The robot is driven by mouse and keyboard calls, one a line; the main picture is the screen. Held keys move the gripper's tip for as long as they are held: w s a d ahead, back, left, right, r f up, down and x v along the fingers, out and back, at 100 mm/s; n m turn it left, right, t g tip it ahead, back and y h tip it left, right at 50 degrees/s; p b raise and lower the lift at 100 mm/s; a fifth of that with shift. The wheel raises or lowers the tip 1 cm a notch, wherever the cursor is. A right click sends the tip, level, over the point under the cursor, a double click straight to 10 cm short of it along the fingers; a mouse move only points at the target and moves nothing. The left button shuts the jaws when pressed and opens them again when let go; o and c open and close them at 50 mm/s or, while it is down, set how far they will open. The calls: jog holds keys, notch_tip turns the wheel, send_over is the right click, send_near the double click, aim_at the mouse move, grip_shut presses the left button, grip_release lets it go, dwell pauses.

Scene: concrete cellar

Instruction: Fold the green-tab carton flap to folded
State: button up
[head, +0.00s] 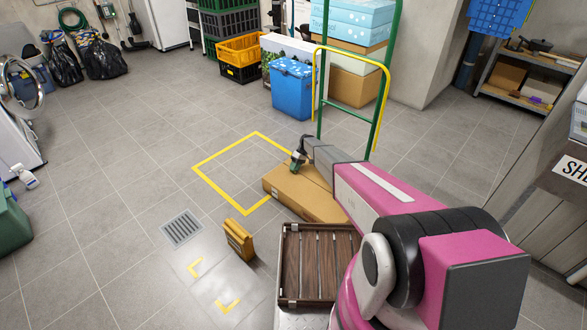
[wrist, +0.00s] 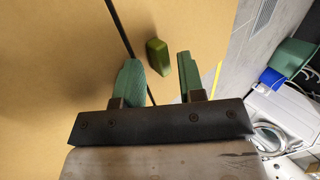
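The brown cardboard carton (head: 315,203) lies on the floor right of the yellow floor square. Its tan top fills the left and middle of the wrist view (wrist: 60,60), with a narrow dark gap running down between two panels. The green tab (wrist: 157,56) stands on the panel right of that gap. My gripper (wrist: 158,68) is open above the carton, its two green fingers apart and the tab between and just beyond their tips. I cannot tell whether either finger touches it. In the head view my gripper (head: 297,165) is over the carton's far-left part and the tab is not distinguishable.
A dark slatted wooden crate (head: 318,262) stands in front of the carton. A small tan box (head: 238,240) stands left of it. A green hand truck (head: 350,110) and a blue cooler (head: 293,88) stand behind. The floor inside the yellow square (head: 215,187) is clear.

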jog(key=shift+w, duration=0.1)
jog(key=s+a+r+t+h, duration=0.7)
jog(key=s+a+r+t, duration=0.1)
jog(key=s+a+r, duration=0.8)
jog(key=shift+s+a+r, duration=0.4)
jog(key=shift+s+r, duration=0.85)
jog(key=shift+s, duration=0.2)
